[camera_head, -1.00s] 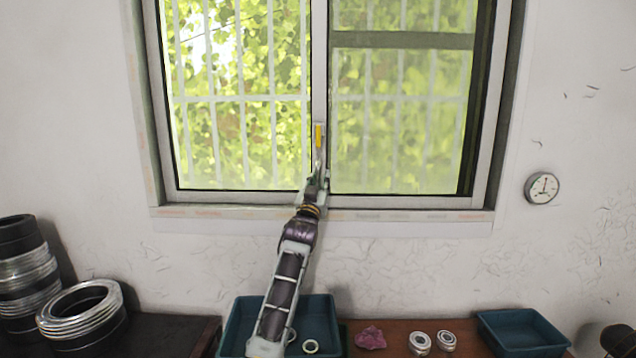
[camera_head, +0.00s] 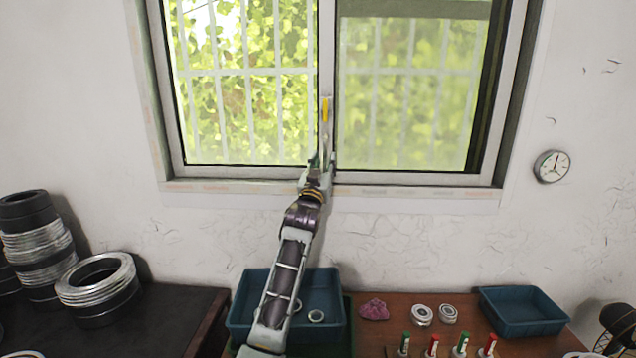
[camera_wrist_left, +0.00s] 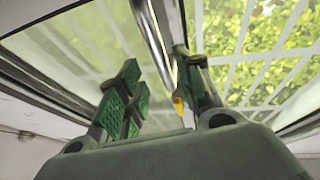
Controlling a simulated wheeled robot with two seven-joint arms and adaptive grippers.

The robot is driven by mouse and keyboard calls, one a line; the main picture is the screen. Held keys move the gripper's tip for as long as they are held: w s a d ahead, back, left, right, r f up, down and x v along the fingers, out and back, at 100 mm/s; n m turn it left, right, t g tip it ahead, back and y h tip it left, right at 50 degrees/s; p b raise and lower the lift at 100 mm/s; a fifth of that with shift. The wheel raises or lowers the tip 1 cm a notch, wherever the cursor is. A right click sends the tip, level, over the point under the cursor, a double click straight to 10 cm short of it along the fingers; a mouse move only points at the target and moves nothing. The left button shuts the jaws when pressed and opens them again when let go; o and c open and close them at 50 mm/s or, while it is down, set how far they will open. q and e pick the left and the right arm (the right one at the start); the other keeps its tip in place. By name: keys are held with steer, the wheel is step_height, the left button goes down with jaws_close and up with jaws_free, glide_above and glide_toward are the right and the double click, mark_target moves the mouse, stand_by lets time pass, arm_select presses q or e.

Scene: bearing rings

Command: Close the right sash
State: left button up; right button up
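The right sash (camera_head: 410,110) fills the right half of the window with hazy glass, and a dark vertical band runs along its right side. A slim upright handle with a yellow mark (camera_head: 325,110) stands on the central stile, by the sash's left edge. My left gripper (camera_head: 318,165) is at the lower end of that handle. In the left wrist view my left gripper (camera_wrist_left: 165,95) has its green-padded fingers apart, with the shiny handle (camera_wrist_left: 150,30) and its yellow part (camera_wrist_left: 178,102) seen between them. Contact with the handle cannot be told. My right gripper is not in view.
The left window half (camera_head: 245,90) looks clear and bright. Below stand a blue tray (camera_head: 238,325) with rings, a pink cloth (camera_head: 374,310), two bearings (camera_head: 422,315), another blue tray (camera_head: 555,322) and several small bottles. Stacked rings (camera_head: 95,285) are at left. A gauge (camera_head: 551,166) hangs at right.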

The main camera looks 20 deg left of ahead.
arm_select(q)
steer(key=v, duration=0.8)
steer(key=shift+s+d, duration=0.15)
steer(key=shift+s, duration=0.05)
stand_by(0.4)
steer(key=shift+f, duration=0.15)
